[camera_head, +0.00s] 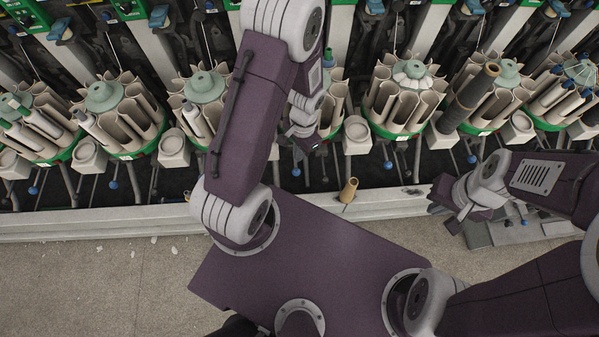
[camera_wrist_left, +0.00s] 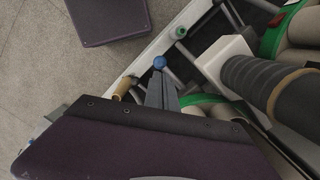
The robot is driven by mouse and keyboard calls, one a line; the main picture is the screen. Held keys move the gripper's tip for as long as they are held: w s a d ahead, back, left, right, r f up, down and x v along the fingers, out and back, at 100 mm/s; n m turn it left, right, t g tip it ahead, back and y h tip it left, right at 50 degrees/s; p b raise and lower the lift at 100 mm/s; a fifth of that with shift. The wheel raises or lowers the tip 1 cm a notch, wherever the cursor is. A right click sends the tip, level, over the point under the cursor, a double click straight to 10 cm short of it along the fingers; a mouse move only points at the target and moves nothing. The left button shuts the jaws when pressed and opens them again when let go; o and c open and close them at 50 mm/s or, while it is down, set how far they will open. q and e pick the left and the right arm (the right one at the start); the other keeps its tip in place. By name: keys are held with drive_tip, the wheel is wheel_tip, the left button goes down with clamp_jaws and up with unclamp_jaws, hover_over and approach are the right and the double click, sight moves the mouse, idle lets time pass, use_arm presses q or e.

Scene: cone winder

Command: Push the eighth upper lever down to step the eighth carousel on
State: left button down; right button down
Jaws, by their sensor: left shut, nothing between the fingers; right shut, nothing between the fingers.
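A row of carousels with beige pockets and green rims crosses the head view, one of them (camera_head: 405,92) right of my left arm. I cannot tell which is the eighth. Thin levers end in blue balls below the row, one (camera_head: 388,164) right of my left gripper (camera_head: 318,148). In the left wrist view my left gripper (camera_wrist_left: 160,80) is shut and empty, its fingertips close to a blue ball (camera_wrist_left: 159,62); I cannot tell whether they touch. A green knob (camera_wrist_left: 181,32) is beyond it. My right gripper (camera_head: 458,212) is shut and empty at the right, below the machine.
White cups (camera_head: 173,148) sit between carousels. The floor (camera_head: 90,285) at the left is mostly clear, with scraps.

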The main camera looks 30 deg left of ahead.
sight(296, 170)
use_arm(q)
drive_tip(key=shift+f, duration=0.2)
drive_tip(key=f+b, duration=0.4)
drive_tip(key=b, duration=0.1)
drive_tip(key=f+b, duration=0.2)
drive_tip(key=f, duration=0.1)
drive_tip(key=shift+s+a, duration=0.15)
drive_tip(key=shift+s, duration=0.2)
drive_tip(key=shift+r, duration=0.1)
